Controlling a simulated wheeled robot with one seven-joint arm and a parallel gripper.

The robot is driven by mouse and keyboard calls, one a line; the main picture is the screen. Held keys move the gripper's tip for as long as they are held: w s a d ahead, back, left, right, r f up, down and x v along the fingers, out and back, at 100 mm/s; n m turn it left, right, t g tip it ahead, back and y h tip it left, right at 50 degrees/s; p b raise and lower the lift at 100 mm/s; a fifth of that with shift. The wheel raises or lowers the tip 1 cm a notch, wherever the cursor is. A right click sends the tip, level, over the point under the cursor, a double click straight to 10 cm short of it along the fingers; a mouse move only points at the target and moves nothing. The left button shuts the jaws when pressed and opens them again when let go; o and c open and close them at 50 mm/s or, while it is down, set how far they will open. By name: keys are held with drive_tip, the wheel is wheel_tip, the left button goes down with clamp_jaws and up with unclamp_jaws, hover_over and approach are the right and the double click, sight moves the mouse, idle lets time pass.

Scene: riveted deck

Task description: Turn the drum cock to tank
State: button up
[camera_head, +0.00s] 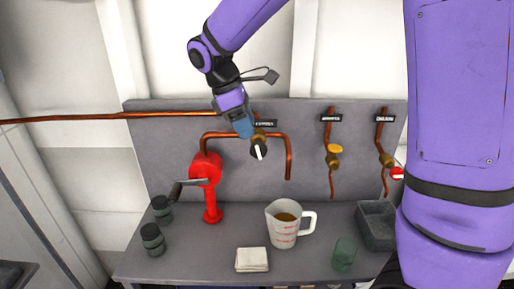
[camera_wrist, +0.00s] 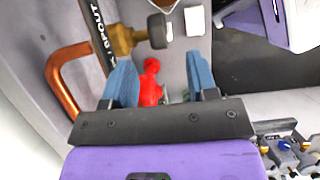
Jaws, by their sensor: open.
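The drum cock is a brass valve (camera_head: 258,134) with a black knob (camera_head: 258,151) on a copper pipe at the grey back panel. A white mark on the knob points roughly downward in the head view. In the wrist view the brass body (camera_wrist: 122,39) and black knob (camera_wrist: 158,31) lie beyond the fingers, beside a plate (camera_wrist: 96,30) reading "SPOUT". My gripper (camera_head: 243,127) has blue fingers and is close to the cock, up and left of the knob. In the wrist view my gripper (camera_wrist: 161,78) is open with nothing held; the knob is not between the fingers.
A red hand pump (camera_head: 206,170) stands left below the cock. A measuring jug (camera_head: 284,225) with brown liquid, a folded cloth (camera_head: 252,260), a green cup (camera_head: 344,254) and a grey tray (camera_head: 376,227) stand on the bench. Yellow-knobbed (camera_head: 334,149) and red-knobbed (camera_head: 397,173) valves are at right.

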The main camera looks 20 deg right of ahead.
sight(255, 143)
drive_tip(key=x, duration=0.7)
drive_tip(key=shift+f, duration=0.1)
